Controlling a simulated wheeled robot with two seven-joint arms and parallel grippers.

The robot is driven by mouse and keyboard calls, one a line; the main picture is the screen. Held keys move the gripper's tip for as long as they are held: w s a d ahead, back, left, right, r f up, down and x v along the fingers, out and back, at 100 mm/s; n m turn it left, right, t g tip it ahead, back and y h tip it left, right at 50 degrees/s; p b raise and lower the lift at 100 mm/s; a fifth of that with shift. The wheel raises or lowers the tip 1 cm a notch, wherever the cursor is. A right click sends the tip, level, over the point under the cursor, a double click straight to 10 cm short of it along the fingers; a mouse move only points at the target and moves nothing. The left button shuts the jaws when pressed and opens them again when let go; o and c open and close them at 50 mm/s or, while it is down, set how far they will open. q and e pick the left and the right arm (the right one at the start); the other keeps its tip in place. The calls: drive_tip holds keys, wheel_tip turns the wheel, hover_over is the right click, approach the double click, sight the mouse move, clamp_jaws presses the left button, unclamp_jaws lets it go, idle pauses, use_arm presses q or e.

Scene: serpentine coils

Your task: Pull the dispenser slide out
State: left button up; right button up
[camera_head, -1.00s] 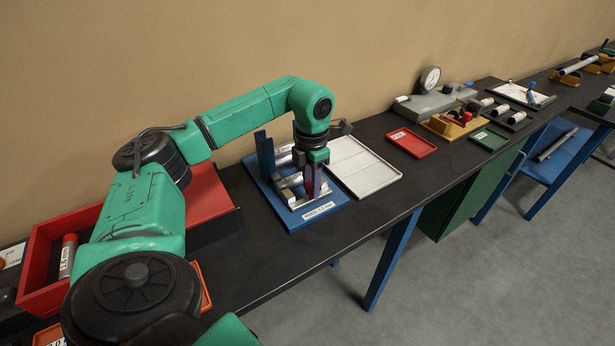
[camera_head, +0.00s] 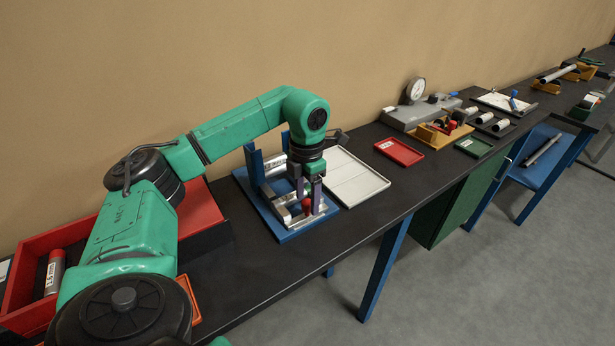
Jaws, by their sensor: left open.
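The dispenser stands on a blue base plate (camera_head: 268,219), with blue uprights (camera_head: 254,165) at its back and silver cylinders lying between them. A pale metal slide (camera_head: 293,217) lies low at its front, partly hidden by my gripper. A red knob (camera_head: 306,207) shows at the front of the slide, close to the front edge of the plate. My left gripper (camera_head: 308,199) points down over the dispenser's front, open, with its fingers on either side of and just above the red knob. Whether they touch it cannot be told. My right gripper is not in view.
A white tray (camera_head: 352,176) lies right beside the dispenser. A red bin (camera_head: 28,300) with a cylinder stands at left under my arm. A small red tray (camera_head: 399,152) and a gauge unit (camera_head: 417,109) are farther right. Bare black bench lies in front.

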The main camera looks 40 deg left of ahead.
use_arm(q)
wheel_tip(320, 180, up, 7)
drive_tip(key=shift+d+r+b, duration=0.1)
drive_tip(key=shift+r+b, duration=0.05)
drive_tip(key=shift+b, duration=0.2)
wheel_tip(320, 180, up, 6)
drive_tip(key=p, duration=0.3)
drive_tip(key=shift+p, duration=0.35)
